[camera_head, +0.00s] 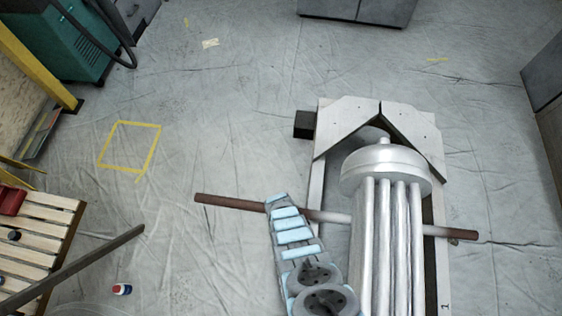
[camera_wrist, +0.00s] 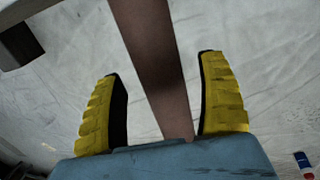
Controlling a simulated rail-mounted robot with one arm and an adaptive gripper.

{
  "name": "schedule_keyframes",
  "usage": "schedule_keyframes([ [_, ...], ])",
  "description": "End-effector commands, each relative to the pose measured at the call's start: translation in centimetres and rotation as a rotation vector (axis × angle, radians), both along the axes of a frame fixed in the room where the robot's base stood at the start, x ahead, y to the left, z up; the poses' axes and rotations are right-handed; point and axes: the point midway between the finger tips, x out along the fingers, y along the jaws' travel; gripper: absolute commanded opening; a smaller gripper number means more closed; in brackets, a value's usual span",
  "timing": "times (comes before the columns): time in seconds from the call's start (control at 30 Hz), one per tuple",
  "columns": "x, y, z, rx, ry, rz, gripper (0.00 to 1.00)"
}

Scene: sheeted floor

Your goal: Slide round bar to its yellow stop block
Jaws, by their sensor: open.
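The round bar (camera_head: 228,202) is long, brown and straight. In the head view it runs left to right across the white frame (camera_head: 326,122), and both ends show. A light-blue ridged part, apparently of my arm, hides some of it, and silver tubes hide more. In the wrist view the bar (camera_wrist: 148,50) passes between the two ridged yellow-and-black fingers of my gripper (camera_wrist: 160,64). The fingers are open, with a gap on each side of the bar. I cannot make out a yellow stop block in either view.
A dark block (camera_head: 304,124) juts from the frame's left side. A wooden slatted pallet (camera_head: 45,215) is at the left, and a small red, white and blue can (camera_head: 122,290) lies on the floor. The floor around the taped yellow square (camera_head: 130,123) is clear.

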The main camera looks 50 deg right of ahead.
Motion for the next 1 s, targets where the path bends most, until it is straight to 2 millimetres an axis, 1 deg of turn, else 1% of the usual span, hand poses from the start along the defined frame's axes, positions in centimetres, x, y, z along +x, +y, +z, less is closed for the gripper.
schedule_keyframes([
  [0.03, 0.1, -0.1, -0.9, 0.0, 0.0, 0.0, 0.74],
  [0.23, 0.2, -0.3, -1.9, 0.001, 0.001, 0.0, 0.74],
  [0.7, 0.2, -0.4, -2.2, 0.001, 0.001, 0.0, 0.74],
  [0.73, 0.2, -0.4, -2.2, 0.001, 0.001, 0.0, 0.68],
  [0.77, 0.2, -0.4, -2.2, 0.001, 0.001, 0.0, 0.59],
  [0.8, 0.3, -0.4, -2.2, 0.0, 0.0, 0.0, 0.48],
  [0.87, 0.2, -0.4, -2.2, 0.001, 0.001, 0.0, 0.3],
  [0.9, 0.2, -0.4, -2.2, 0.001, 0.001, 0.0, 0.19],
  [0.93, 0.2, -0.4, -2.2, 0.001, 0.001, 0.0, 0.1],
  [0.97, 0.2, -0.4, -2.2, 0.001, 0.001, 0.0, 0.05],
  [1.0, 0.2, -0.4, -2.2, 0.001, 0.001, 0.0, 0.05],
])
